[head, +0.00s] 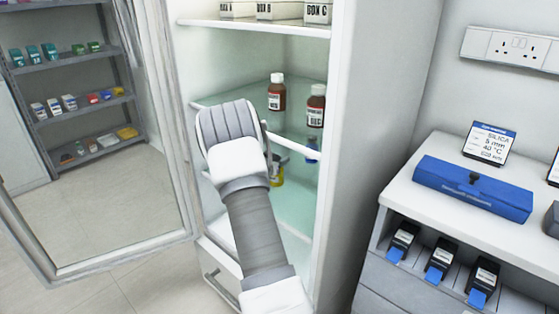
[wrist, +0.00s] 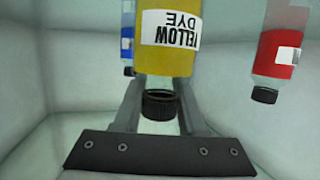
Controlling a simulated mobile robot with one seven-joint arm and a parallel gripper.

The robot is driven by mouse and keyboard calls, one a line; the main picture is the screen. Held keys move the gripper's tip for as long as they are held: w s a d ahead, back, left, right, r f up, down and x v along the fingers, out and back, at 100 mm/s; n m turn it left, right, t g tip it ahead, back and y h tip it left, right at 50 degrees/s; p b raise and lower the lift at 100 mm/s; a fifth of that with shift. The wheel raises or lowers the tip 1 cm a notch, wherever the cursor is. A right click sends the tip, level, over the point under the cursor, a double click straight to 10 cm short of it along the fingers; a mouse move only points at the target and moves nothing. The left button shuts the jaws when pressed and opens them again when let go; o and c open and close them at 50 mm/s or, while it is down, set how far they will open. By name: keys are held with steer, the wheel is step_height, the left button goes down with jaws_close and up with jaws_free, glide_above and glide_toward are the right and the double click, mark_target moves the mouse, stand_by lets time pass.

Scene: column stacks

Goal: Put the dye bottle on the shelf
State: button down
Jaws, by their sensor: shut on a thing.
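The yellow dye bottle (wrist: 167,50) has a white label reading "YELLOW DYE" and a black cap. It appears upside down in the wrist view. In the head view its yellow side (head: 277,172) shows just right of my arm, inside the open cabinet and below the middle glass shelf (head: 292,142). My gripper (wrist: 160,106) is shut on the bottle near its cap end. The arm hides the fingers in the head view. I cannot tell whether the bottle's base touches the lower shelf (head: 297,208).
A blue bottle (wrist: 128,35) and a red bottle (wrist: 279,55) flank the held bottle. Two brown bottles (head: 276,92) (head: 316,105) stand on the middle shelf, above and close. The open glass door (head: 180,130) is left of my arm. A counter with a blue case (head: 472,188) is right.

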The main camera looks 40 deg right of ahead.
steer(key=shift+c, duration=2.4)
jaws_free()
